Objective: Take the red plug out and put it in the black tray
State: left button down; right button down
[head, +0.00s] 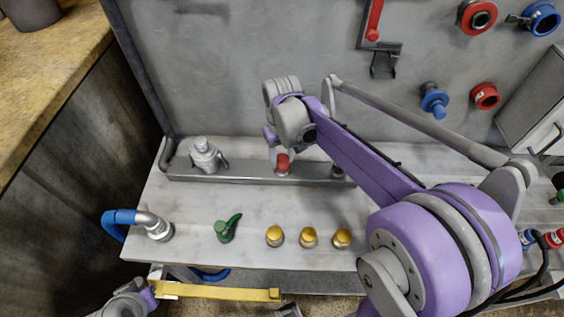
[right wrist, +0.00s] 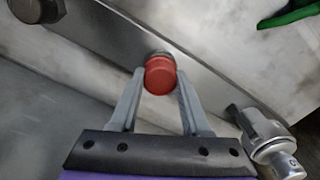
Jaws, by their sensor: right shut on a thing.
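The red plug (head: 283,160) sits upright at the metal strip along the back of the bench. My right gripper (head: 280,149) reaches down over it and is shut on it. In the right wrist view, the red plug (right wrist: 159,75) is between the two grey fingertips (right wrist: 160,80), with its base at the strip. I cannot tell whether it is seated in the strip or just clear of it. Grey and purple parts of my left arm show at the lower left edge; its fingers cannot be made out. I cannot make out the black tray in either view.
A silver fitting (head: 205,157) stands on the strip to the left. A green lever (head: 227,229) and three yellow knobs (head: 308,238) stand further forward. A silver elbow with a blue hose (head: 120,218) is at left. A yellow bar (head: 215,291) crosses the front edge.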

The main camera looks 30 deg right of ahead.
jog(key=n, duration=0.5)
dwell(0.3)
jog(key=shift+n, duration=1.1)
jog(key=n, duration=0.3)
